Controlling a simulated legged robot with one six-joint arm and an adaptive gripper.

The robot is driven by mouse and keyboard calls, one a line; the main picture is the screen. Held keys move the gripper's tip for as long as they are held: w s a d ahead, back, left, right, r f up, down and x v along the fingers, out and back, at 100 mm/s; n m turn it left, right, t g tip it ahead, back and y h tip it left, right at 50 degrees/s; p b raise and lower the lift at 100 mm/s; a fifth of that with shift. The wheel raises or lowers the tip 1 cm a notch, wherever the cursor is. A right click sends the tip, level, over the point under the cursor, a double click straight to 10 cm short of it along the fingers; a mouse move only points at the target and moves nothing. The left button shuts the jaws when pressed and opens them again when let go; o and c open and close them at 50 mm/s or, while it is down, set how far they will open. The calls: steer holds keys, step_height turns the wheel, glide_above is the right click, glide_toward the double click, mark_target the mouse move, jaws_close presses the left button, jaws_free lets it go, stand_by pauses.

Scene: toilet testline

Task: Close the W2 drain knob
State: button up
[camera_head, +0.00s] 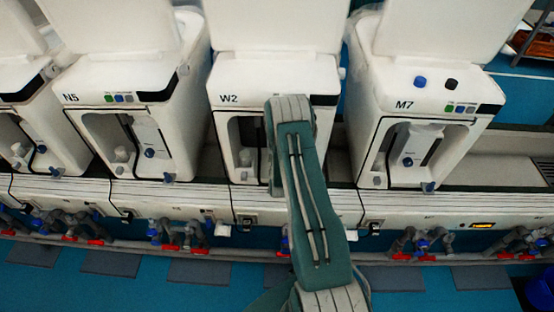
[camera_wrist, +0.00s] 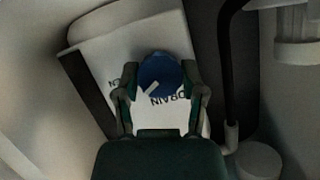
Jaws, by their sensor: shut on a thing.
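The W2 unit (camera_head: 226,92) is a white toilet test station at the middle of the head view. My arm reaches across its front and hides the right part of its recess; my gripper is hidden in that view. In the wrist view, the blue drain knob (camera_wrist: 160,74) with a pale pointer mark sits on a white label plate (camera_wrist: 112,58) with partly covered DRAIN lettering. My gripper (camera_wrist: 163,88) has its two fingers on either side of the knob and is shut on it. The pointer slants toward the lower left in the wrist view.
In the wrist view, a black tube (camera_wrist: 229,60) runs down right of the knob, and a white cylindrical part (camera_wrist: 296,40) stands farther right. The recess wall (camera_wrist: 35,80) is close on the left. Similar units N5 (camera_head: 110,78) and M7 (camera_head: 425,85) flank W2.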

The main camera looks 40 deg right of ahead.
steer(key=n+h, duration=0.1)
steer(key=n, duration=0.1)
steer(key=n+g+h, duration=0.1)
steer(key=n, duration=0.1)
steer(key=shift+w+a+g+h, duration=0.1)
steer(key=shift+w+g+h, duration=0.05)
steer(key=shift+g+h, duration=0.15)
steer(key=n+g+h, duration=0.1)
steer(key=n+h, duration=0.1)
steer(key=n, duration=0.2)
steer(key=shift+h, duration=0.3)
stand_by(0.4)
steer(key=o, duration=1.2)
steer(key=shift+c, duration=0.2)
steer(key=v, duration=1.2)
steer(key=shift+r, duration=0.2)
